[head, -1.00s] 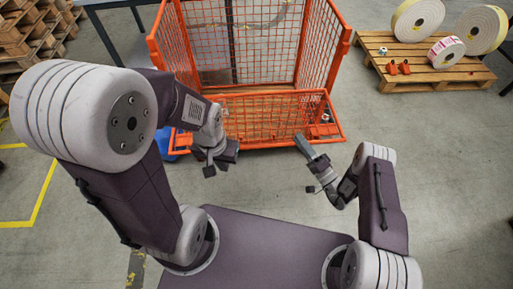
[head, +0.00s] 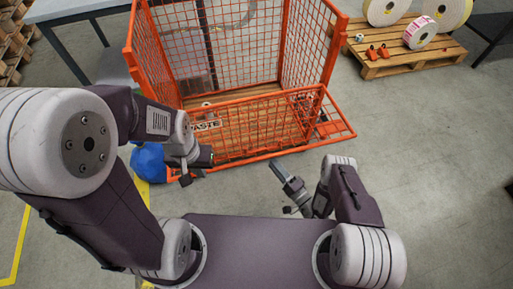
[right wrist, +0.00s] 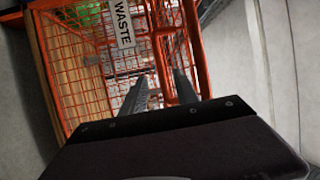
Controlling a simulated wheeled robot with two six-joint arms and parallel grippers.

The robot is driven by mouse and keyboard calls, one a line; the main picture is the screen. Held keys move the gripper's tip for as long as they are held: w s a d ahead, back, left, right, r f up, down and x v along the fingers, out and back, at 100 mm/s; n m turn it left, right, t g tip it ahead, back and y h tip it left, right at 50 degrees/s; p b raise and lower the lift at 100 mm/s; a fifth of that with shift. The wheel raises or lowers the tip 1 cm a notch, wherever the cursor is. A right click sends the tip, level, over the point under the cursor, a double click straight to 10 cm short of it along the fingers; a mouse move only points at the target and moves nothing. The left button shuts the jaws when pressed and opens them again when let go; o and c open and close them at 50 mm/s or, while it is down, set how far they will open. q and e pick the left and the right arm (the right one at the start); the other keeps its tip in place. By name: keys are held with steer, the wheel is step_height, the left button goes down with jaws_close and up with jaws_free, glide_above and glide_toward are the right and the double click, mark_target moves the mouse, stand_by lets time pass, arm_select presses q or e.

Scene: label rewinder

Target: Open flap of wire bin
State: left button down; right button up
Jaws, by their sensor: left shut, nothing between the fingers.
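The orange wire bin (head: 330,60) stands ahead of me in the head view, its upper front open. Its low mesh front flap (head: 262,122) carries a WASTE sign (head: 207,126), also seen in the right wrist view (right wrist: 122,24). The flap's exact tilt is hard to tell. My left gripper (head: 204,158) is shut and empty at the flap's left side; I cannot tell whether it touches the bin. My right gripper (head: 277,170) is in front of the bin's lower front edge. In the right wrist view its fingers (right wrist: 160,88) are apart, pointing toward the orange frame.
A blue object (head: 148,163) is on the floor left of the bin, partly behind my left arm. A grey table (head: 75,10) is at the back left. A wooden pallet (head: 400,60) with label rolls (head: 420,32) is at the back right. Floor to the right is clear.

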mark_target(262, 150)
steer(key=b+x, duration=0.1)
steer(key=x, duration=0.7)
steer(key=shift+w+a, duration=0.2)
jaws_close()
stand_by(1.0)
